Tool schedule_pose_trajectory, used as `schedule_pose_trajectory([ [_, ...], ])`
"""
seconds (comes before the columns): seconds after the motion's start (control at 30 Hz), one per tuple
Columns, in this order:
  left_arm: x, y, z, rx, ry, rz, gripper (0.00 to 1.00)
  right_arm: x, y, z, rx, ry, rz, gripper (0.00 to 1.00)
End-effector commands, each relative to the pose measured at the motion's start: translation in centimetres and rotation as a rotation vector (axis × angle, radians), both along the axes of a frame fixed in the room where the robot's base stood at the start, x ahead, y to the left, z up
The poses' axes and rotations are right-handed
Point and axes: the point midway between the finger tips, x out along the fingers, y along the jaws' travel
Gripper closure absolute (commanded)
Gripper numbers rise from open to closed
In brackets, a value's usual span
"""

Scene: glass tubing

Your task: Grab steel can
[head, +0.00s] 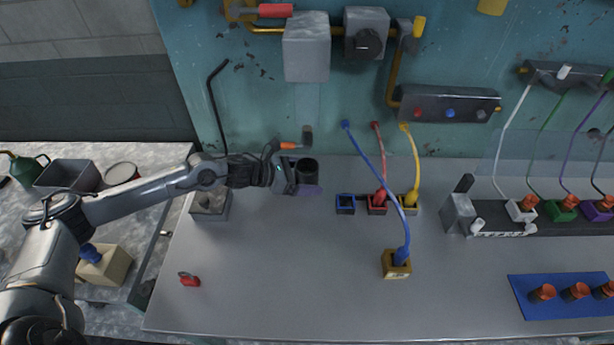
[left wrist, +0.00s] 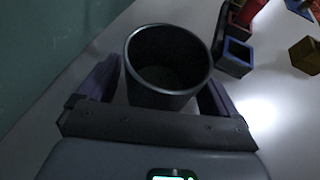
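The steel can (head: 307,168) is a dark, open-topped cylinder near the back of the grey bench, in front of the teal wall. My left gripper (head: 301,182) is at the can, reaching in from the left. In the left wrist view the can (left wrist: 167,62) stands between the two purple-grey fingers, its hollow inside showing. The left gripper (left wrist: 162,92) is open around it, with a narrow gap visible beside the left finger. Contact at the right finger is unclear. My right gripper is not in view.
A blue cable runs to a tan block (head: 397,265). A grey box (head: 210,204) is at left, and a red padlock (head: 189,280) lies at front left.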

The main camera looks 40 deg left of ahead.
Motion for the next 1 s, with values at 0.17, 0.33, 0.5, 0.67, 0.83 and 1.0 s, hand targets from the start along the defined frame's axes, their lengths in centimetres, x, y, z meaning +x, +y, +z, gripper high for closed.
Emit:
schedule_pose_trajectory([
  [0.17,0.0,0.0,0.0,0.000,0.000,0.000,0.36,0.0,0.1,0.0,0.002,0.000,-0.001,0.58],
  [0.33,0.0,0.0,0.0,-0.001,-0.001,0.000,0.62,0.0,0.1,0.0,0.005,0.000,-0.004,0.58],
  [0.5,0.0,0.0,0.1,-0.001,-0.002,0.000,0.68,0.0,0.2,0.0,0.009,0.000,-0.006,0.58],
  [0.67,0.0,0.0,0.2,0.000,-0.002,0.000,0.69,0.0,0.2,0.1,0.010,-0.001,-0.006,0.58],
  [0.83,-0.3,-0.2,1.0,0.000,-0.003,-0.001,0.69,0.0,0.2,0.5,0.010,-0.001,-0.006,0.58],
  [1.0,-0.3,-0.2,3.0,0.002,-0.003,0.000,0.69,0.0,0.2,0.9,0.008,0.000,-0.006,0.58],
])
